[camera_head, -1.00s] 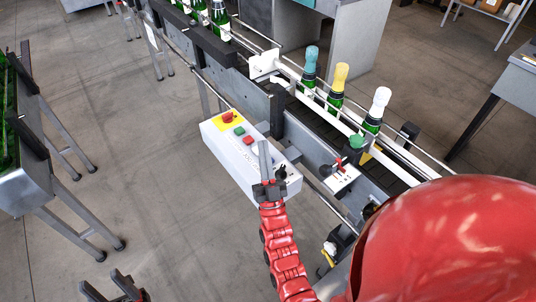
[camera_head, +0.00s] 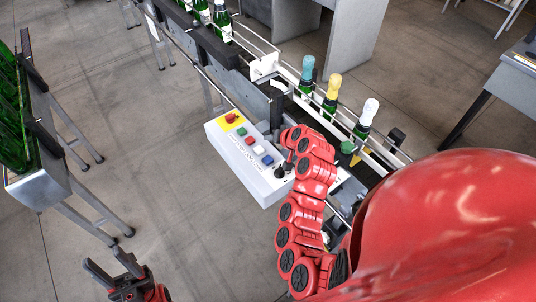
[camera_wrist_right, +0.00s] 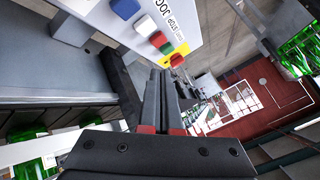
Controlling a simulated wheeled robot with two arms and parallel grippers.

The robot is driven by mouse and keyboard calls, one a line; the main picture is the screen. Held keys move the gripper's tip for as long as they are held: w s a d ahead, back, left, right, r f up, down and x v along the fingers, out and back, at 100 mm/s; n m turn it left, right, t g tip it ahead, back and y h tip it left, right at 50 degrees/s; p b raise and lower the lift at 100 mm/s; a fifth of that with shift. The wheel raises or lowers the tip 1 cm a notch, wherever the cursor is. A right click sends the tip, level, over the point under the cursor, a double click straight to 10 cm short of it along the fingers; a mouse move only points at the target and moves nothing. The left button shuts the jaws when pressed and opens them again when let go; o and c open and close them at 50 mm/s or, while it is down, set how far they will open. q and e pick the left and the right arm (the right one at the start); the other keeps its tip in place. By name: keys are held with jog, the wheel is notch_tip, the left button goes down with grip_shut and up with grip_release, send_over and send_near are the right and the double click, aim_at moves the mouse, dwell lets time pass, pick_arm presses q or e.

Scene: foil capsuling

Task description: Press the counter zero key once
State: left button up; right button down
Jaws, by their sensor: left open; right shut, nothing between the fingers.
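A white control box (camera_head: 246,166) stands beside the conveyor. On its top are a red mushroom button on a yellow plate (camera_head: 231,118), a green key (camera_head: 241,132), a red key (camera_head: 250,141), a white key (camera_head: 259,150) and a blue key (camera_head: 268,160). The wrist view shows the white key (camera_wrist_right: 145,25) and blue key (camera_wrist_right: 125,8) beyond my fingers. I cannot read which is the counter zero key. My right gripper (camera_wrist_right: 163,80) is shut and empty, apart from the keys; my arm largely hides it in the head view. My left gripper (camera_head: 105,258) is open and empty above the floor.
The conveyor carries bottles with teal (camera_head: 307,68), yellow (camera_head: 333,87) and white (camera_head: 369,111) tops. Black knobs (camera_head: 280,172) stand on the box's near end. A rack of green bottles (camera_head: 12,110) is at the left.

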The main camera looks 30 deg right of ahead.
aim_at(270, 161)
jog(key=shift+s+a+r+y, duration=0.3)
jog(key=shift+s+a+r, duration=0.05)
jog(key=shift+s, duration=0.05)
jog(key=shift+f, duration=0.1)
notch_tip(270, 161, down, 8)
jog(key=b, duration=0.4)
jog(key=shift+f+b, duration=0.3)
jog(key=shift+f, duration=0.05)
jog(key=shift+r, duration=0.1)
dwell(1.7)
jog(key=shift+f+b, duration=0.5)
jog(key=shift+b, duration=0.1)
